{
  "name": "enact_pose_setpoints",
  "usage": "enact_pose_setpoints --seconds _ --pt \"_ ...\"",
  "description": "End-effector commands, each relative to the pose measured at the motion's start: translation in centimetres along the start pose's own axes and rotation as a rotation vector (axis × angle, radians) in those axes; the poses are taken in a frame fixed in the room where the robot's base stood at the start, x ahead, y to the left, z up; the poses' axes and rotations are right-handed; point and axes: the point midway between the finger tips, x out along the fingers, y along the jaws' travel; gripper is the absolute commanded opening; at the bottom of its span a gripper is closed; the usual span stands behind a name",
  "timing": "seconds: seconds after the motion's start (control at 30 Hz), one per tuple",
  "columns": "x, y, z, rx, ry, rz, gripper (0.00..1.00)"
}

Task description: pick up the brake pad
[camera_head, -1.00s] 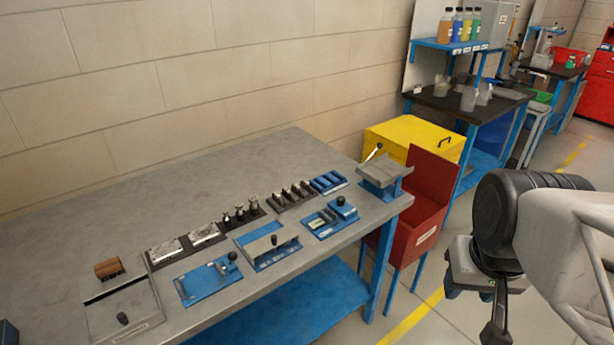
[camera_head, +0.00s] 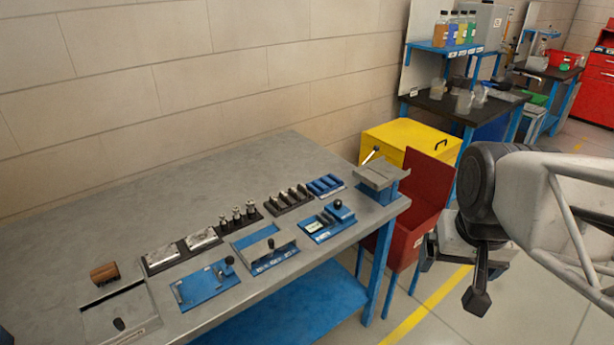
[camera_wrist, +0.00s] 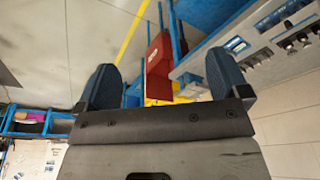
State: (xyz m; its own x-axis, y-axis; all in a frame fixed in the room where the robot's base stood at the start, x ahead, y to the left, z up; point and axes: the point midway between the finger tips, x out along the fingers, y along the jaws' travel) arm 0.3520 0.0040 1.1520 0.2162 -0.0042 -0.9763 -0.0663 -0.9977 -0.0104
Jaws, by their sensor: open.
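Two flat silver plates (camera_head: 203,239) lie in a dark tray on the grey workbench and look most like brake pads. A brown block (camera_head: 104,273) lies at the bench's left; I cannot tell for sure which piece is the brake pad. My gripper (camera_wrist: 162,82) is open, with two dark blue-grey fingers wide apart and nothing between them. In the head view my gripper is at the right, over the floor, well apart from the bench and the parts. The plates are too small to make out in the wrist view.
The grey workbench (camera_head: 150,206) has a clear rear area. Blue fixtures (camera_head: 205,286) and dark trays of small parts line its front. A red bin (camera_head: 420,215) and a yellow box (camera_head: 398,140) stand by its right end, between the bench and my arm.

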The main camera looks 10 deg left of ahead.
Motion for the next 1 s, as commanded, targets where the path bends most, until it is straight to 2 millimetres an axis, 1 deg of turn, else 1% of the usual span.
enact_pose_setpoints --seconds 0.03,0.23,0.53,0.77,1.0 --pt "0.0 -0.3 -1.1 0.011 -0.006 -0.001 0.94" --pt "-0.1 -2.0 -5.8 0.068 -0.024 -0.005 0.94" --pt "0.8 -5.1 -12.9 0.159 -0.052 -0.008 0.94" --pt "2.2 -8.0 -18.1 0.226 -0.075 -0.006 0.94" --pt "4.4 -11.3 -23.3 0.298 -0.097 -0.001 0.94"
